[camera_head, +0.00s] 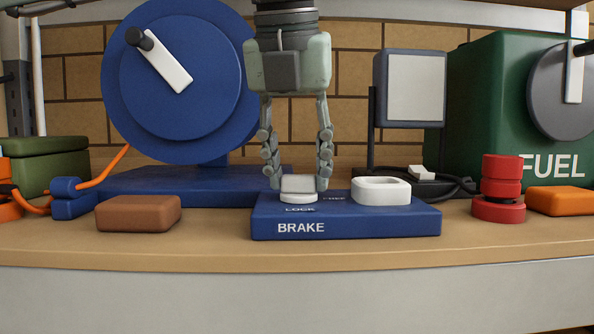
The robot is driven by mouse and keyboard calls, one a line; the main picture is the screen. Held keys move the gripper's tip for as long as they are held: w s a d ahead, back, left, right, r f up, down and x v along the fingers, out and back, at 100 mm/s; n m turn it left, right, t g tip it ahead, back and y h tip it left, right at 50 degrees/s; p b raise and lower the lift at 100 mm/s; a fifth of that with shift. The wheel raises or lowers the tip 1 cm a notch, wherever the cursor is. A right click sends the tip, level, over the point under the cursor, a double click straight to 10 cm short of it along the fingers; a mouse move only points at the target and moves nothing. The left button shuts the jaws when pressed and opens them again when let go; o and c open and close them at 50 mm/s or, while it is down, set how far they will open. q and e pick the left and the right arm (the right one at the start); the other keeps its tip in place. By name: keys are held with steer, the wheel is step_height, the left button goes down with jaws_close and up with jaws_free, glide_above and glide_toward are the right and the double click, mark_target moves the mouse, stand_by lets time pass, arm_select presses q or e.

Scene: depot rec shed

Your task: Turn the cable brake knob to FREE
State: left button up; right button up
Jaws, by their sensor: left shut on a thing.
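The cable brake is a low blue block (345,226) marked BRAKE at the front edge of the bench. Its pale grey knob (298,188) sits on the block's left part, with the word LOCK just in front of it. A second small label, too faint to read surely, lies to the knob's right. My left gripper (297,178) comes straight down from above and is shut on the knob, one finger at each side. Which label the knob points to is hard to tell. My right gripper is not in view.
A white ring-shaped part (381,191) sits on the block's right end. A big blue cable reel (180,100) stands behind left, a brown block (138,213) in front of it. Red discs (501,189) and a green FUEL tank (490,120) are at right.

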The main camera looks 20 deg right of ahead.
arm_select(q)
steer(key=shift+d+n+y, duration=0.1)
steer(key=shift+n+y, duration=0.4)
steer(key=shift+n, duration=0.7)
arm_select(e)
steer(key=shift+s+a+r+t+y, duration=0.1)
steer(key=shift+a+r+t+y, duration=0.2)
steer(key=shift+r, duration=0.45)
arm_select(q)
steer(key=o, duration=1.2)
steer(key=shift+c, duration=0.2)
steer(key=shift+r, duration=0.1)
steer(key=v, duration=1.1)
steer(key=shift+s+r, duration=0.3)
steer(key=shift+s, duration=0.05)
